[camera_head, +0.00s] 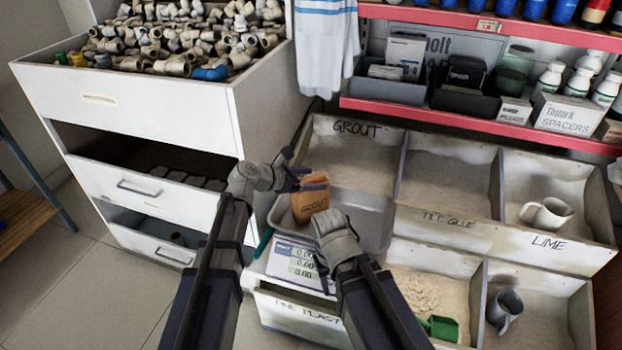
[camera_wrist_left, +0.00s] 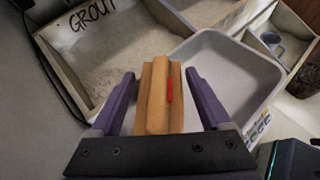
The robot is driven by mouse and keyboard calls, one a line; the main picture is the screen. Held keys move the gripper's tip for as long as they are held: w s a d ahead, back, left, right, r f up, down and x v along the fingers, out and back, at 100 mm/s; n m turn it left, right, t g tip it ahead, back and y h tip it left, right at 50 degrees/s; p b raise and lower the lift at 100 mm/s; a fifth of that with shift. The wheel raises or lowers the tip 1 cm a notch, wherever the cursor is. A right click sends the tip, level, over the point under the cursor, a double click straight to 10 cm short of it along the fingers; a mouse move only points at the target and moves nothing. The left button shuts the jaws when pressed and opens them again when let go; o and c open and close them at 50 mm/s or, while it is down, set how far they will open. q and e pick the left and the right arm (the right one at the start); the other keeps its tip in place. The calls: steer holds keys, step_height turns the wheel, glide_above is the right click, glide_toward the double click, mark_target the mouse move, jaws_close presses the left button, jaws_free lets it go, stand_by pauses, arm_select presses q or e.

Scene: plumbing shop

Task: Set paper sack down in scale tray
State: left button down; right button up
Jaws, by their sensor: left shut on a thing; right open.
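In the left wrist view, the sack (camera_wrist_left: 160,95) is between the two purple fingers (camera_wrist_left: 163,105). The grey scale tray (camera_head: 372,222) is behind and under the sack in the head view. It lies right of the sack in the left wrist view (camera_wrist_left: 262,75). I cannot tell whether the sack's bottom touches the tray. My right gripper (camera_head: 333,226) is open at the tray's front edge, its fingertips mostly hidden.
The scale's display (camera_head: 292,262) is in front of the tray. Divided bins marked GROUT (camera_head: 352,155), TILE GLUE and LIME surround it behind and right. A white drawer cabinet (camera_head: 140,110) with pipe fittings stands left. A red shelf (camera_head: 470,125) runs above the bins.

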arm_select(q)
jaws_free()
stand_by(0.3)
steer(key=shift+s+a+r+p, duration=0.2)
steer(key=shift+r+p, duration=0.05)
steer(key=shift+p, duration=0.05)
steer(key=p+v, duration=0.5)
steer(key=v, duration=0.6)
steer(key=shift+a, duration=0.25)
steer(key=shift+s, duration=0.1)
